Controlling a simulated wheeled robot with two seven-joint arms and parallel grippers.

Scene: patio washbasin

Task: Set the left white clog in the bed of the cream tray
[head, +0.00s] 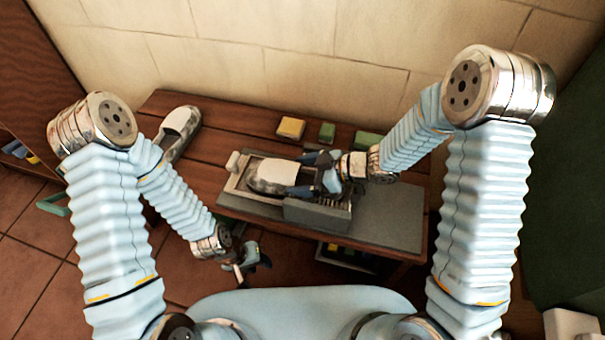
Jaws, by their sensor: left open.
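One white clog (270,176) with a dark sole is at the cream tray (232,187), toe to the left, over its bed. I cannot tell if its sole touches the bed. My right gripper (306,175) is at that clog's right end, a finger on either side; whether they press on it is unclear. A second white clog (182,122) lies at the back left of the wooden table (222,122), partly behind my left arm. My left gripper (262,262) is open and empty, low in front of the table edge.
A yellow sponge (291,128), a small green block (327,131) and a larger green block (367,140) lie along the back. The table's left front is bare.

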